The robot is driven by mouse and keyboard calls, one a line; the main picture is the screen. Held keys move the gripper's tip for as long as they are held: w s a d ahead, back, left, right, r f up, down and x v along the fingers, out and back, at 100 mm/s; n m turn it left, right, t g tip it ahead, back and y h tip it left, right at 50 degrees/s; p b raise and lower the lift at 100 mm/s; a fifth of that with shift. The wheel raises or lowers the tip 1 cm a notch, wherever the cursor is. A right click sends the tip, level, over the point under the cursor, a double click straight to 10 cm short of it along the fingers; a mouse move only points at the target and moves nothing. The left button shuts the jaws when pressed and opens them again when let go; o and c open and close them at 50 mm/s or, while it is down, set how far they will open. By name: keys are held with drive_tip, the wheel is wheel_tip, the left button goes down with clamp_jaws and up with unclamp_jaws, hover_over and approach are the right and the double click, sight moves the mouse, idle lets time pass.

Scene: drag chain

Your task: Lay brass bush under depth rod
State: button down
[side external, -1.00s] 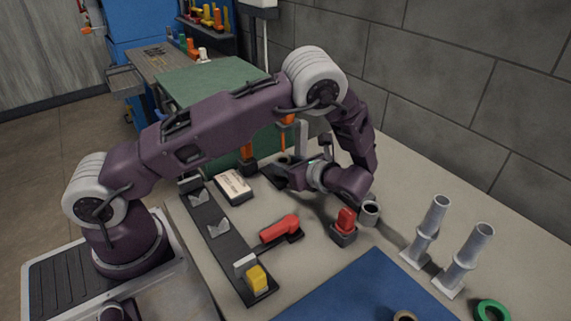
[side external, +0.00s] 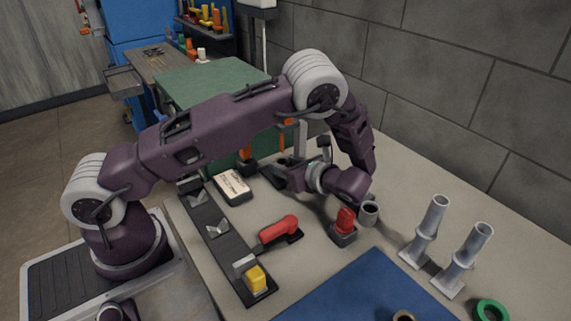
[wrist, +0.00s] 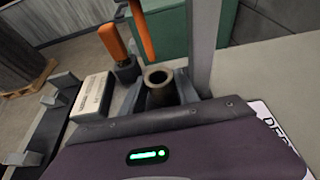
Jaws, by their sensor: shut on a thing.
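A hollow brass-brown bush (wrist: 160,86) stands upright between the fingers of my gripper (wrist: 163,92) in the wrist view, its open bore facing up. My gripper is shut on it. An orange rod (wrist: 141,28), which looks like the depth rod, hangs beside a grey upright post (wrist: 203,45), above and slightly left of the bush in the picture. A gap shows between rod and bush. In the side view my gripper (side external: 283,173) is low at the post's foot; the orange rod (side external: 282,138) is partly behind my arm, and the bush is hard to make out.
A white-topped box (side external: 232,186) and an orange-handled block (wrist: 114,45) stand near the post. A black rail with clips (side external: 218,231), a red-handled tool (side external: 279,230), a red-topped block (side external: 345,225), a grey cup (side external: 368,213) and two grey tubes (side external: 434,225) stand around the table.

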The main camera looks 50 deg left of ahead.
drive_tip(key=shift+f, duration=0.1)
drive_tip(key=c, duration=0.8)
unclamp_jaws()
drive_tip(key=shift+c, duration=0.2)
drive_tip(key=shift+d, duration=0.1)
drive_tip(key=v, duration=0.7)
